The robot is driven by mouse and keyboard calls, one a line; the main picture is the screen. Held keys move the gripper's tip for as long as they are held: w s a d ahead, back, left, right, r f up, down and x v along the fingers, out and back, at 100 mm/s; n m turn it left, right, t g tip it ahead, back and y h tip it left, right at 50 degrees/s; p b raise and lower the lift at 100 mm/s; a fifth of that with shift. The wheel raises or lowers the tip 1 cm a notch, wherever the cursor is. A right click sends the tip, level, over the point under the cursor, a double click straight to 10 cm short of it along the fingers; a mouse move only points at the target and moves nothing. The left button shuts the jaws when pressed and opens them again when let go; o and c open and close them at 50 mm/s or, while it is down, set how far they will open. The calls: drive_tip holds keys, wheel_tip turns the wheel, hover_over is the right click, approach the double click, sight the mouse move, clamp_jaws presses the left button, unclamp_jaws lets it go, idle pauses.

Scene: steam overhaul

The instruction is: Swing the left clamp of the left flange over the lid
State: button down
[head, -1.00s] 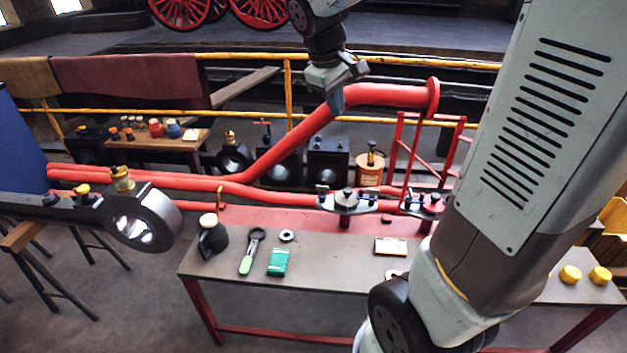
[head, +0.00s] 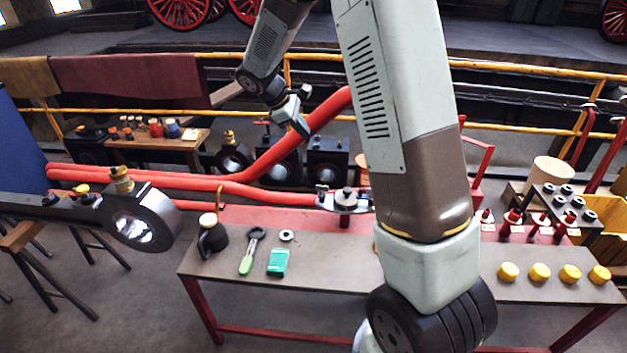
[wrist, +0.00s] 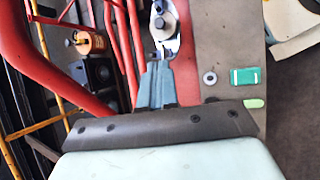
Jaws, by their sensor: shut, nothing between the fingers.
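My gripper (head: 304,127) is above the red pipes, up and left of the flange in the head view. In the wrist view my gripper (wrist: 157,66) is shut and empty, its tips pointing toward the flange (wrist: 165,28).
Thick red pipes (head: 300,145) run behind the bench, with a slanted one near my gripper. A black oil can (head: 212,238), a green box (head: 278,262) and a washer (head: 286,236) lie on the bench's left. Yellow caps (head: 540,272) are at right. My arm hides the bench's middle.

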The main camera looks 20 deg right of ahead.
drive_tip(key=w+a+f+n+h, duration=0.1)
drive_tip(key=w+f+n, duration=0.1)
drive_tip(key=f, duration=0.4)
drive_tip(key=w+a+f+n+h, duration=0.1)
drive_tip(key=w+a+f+n, duration=0.1)
drive_tip(key=w+f, duration=0.2)
drive_tip(key=w+a+f+n, duration=0.2)
drive_tip(key=w+f, duration=0.1)
drive_tip(key=f, duration=0.7)
drive_tip(key=shift+h, duration=0.4)
drive_tip(key=d+r+x, duration=0.2)
drive_tip(key=x, duration=1.1)
drive_tip(key=shift+w, duration=0.2)
drive_tip(key=shift+r, duration=0.1)
